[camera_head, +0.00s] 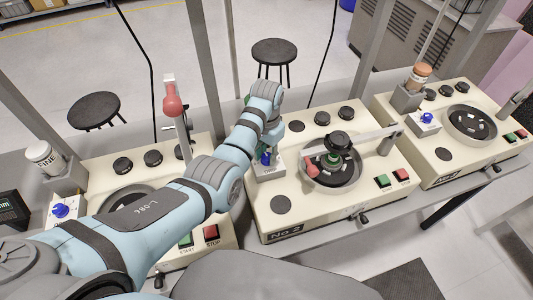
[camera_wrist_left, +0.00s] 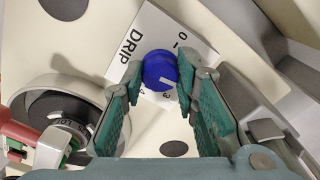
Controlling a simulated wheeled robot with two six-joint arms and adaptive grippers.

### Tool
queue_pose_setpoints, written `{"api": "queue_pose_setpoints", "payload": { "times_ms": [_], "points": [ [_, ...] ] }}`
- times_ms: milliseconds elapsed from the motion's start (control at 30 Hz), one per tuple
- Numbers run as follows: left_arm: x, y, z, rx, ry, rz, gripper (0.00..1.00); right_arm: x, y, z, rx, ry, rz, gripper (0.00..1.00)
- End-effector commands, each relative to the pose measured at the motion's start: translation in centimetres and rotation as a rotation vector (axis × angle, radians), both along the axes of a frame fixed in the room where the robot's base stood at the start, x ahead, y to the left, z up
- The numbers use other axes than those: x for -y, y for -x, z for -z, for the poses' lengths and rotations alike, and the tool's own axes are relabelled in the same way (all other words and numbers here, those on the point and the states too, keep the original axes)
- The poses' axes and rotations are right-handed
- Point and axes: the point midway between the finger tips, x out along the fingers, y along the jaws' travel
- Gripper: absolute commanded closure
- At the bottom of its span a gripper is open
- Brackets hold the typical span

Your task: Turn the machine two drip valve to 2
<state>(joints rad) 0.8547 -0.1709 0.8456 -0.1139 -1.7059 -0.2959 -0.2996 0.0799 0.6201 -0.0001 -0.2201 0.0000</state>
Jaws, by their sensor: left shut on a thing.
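The machine two drip valve is a blue knob (camera_head: 265,158) on a white plate at the left of the No. 2 machine (camera_head: 281,206). In the left wrist view the blue knob (camera_wrist_left: 159,71) sits between my fingers, beside the word DRIP. Its white mark points to the lower right; a figure like 3 shows below, 0 and 1 above right, and 2 is not clearly readable. My left gripper (camera_wrist_left: 164,88) is shut on the knob from above. In the head view my left gripper (camera_head: 264,147) partly hides the valve. My right gripper is out of view.
Beside the valve is the machine's round turntable (camera_head: 340,183) with a dark-topped holder (camera_head: 339,141) and swing arm (camera_head: 368,136). Green (camera_head: 382,181) and red (camera_head: 402,175) buttons sit at its right. Similar machines flank it. An upright post (camera_head: 204,60) stands behind my arm.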

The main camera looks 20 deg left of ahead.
Motion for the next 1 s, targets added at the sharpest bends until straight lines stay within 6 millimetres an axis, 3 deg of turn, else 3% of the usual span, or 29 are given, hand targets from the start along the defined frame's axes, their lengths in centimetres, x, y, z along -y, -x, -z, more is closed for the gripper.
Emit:
{"api": "queue_pose_setpoints", "payload": {
  "times_ms": [300, 833, 867, 967, 1000],
  "points": [
    [0.08, 0.2, 0.25, -0.006, 0.001, 0.127, 1.0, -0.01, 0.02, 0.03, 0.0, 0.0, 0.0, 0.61],
    [0.13, 0.23, 0.28, -0.007, 0.003, 0.151, 1.0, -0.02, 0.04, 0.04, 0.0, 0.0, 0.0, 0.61],
    [0.13, 0.23, 0.28, -0.007, 0.003, 0.151, 0.68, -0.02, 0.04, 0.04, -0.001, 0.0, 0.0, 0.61],
    [0.11, 0.19, 0.23, -0.006, 0.002, 0.15, 0.52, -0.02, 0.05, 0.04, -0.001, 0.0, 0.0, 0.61],
    [0.1, 0.16, 0.2, -0.005, 0.002, 0.15, 0.52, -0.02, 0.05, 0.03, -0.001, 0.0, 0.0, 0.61]
  ]
}}
